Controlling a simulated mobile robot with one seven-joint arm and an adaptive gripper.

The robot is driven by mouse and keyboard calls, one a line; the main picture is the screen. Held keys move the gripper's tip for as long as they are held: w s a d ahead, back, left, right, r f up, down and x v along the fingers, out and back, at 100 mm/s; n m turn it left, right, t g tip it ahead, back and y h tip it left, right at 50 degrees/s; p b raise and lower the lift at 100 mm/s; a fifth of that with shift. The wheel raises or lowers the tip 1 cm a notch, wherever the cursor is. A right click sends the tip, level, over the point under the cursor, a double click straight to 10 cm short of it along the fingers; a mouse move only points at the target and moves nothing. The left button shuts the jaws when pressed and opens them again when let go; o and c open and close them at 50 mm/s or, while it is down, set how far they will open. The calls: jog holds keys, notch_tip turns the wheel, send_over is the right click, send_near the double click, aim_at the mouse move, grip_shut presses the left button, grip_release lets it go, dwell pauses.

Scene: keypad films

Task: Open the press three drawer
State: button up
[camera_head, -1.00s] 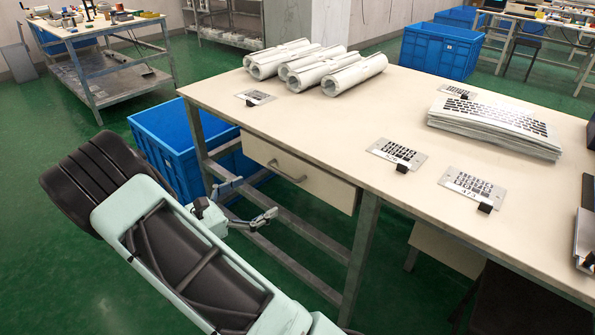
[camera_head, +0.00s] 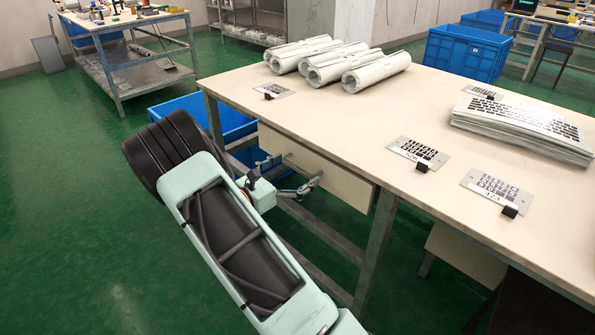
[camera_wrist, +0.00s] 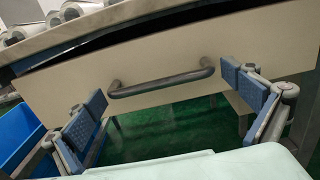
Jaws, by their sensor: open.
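The drawer (camera_head: 325,178) is a cream front under the near left side of the table, with a bar handle (camera_head: 297,168) partly behind my gripper. In the wrist view the drawer front (camera_wrist: 190,50) fills the upper part, with a dark gap along its top edge. Its grey handle (camera_wrist: 160,83) lies between my two blue-padded fingers. My gripper (camera_wrist: 165,95) is open, with one finger on each side of the handle and not closed on it. In the head view my gripper (camera_head: 290,182) is just in front of the drawer. Whether a finger touches the drawer front cannot be told.
The tabletop (camera_head: 350,115) holds rolled papers (camera_head: 345,65), a stack of keypad films (camera_head: 525,125) and several keypad plates, such as one (camera_head: 417,152) near the front edge. A blue crate (camera_head: 185,112) stands left of the table. Green floor is free at left.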

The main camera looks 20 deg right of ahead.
jog(key=shift+d, duration=0.2)
jog(key=shift+c, duration=0.3)
jog(key=c, duration=1.3)
jog(key=p+v, duration=0.4)
jog(key=v, duration=2.7)
jog(key=shift+s+a+r, duration=0.1)
jog(key=shift+s+a, duration=0.05)
jog(key=shift+a, duration=0.15)
jog(key=o, duration=1.4)
jog(key=shift+c, duration=0.2)
